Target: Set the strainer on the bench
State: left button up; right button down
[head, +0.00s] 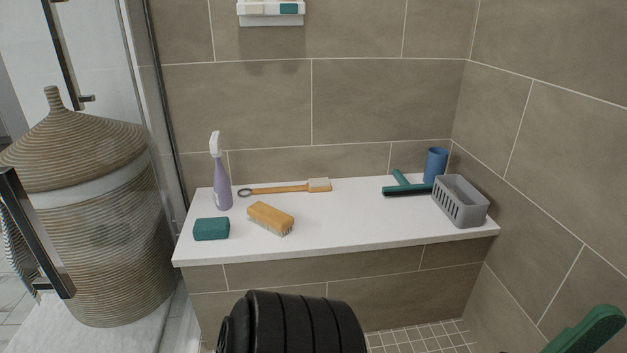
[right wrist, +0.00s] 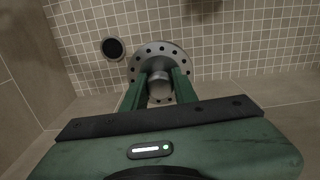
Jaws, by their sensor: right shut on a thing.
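The strainer (right wrist: 143,57) is a grey metal disc with small holes around its rim and a raised knob in the middle. My right gripper (right wrist: 160,88) is shut on the knob between its two green fingers, in the right wrist view. The disc is seen over the small-tiled floor; its height above it is hard to tell. The bench (head: 345,231) is a white-topped, tile-fronted ledge in the head view. The strainer does not show in the head view. My left gripper is not in view.
On the bench stand a spray bottle (head: 221,175), green sponge (head: 211,229), wooden brush (head: 270,218), long-handled brush (head: 290,188), squeegee (head: 407,189), blue cup (head: 436,164) and grey basket (head: 460,203). The bench's front middle is clear. A dark round drain (right wrist: 113,48) lies in the floor.

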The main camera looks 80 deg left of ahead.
aim_at(372, 218)
jog(key=i+j+u, duration=0.1)
jog(key=j+u, duration=0.15)
jog(key=u, duration=0.2)
jog(key=i+j+u, duration=0.15)
jog(key=u, duration=0.25)
jog(key=i+j+u, duration=0.15)
jog(key=u, duration=0.3)
jog(key=i+j+u, duration=0.1)
jog(key=u, duration=0.3)
jog(key=i+u, duration=0.25)
jog(key=u, duration=0.2)
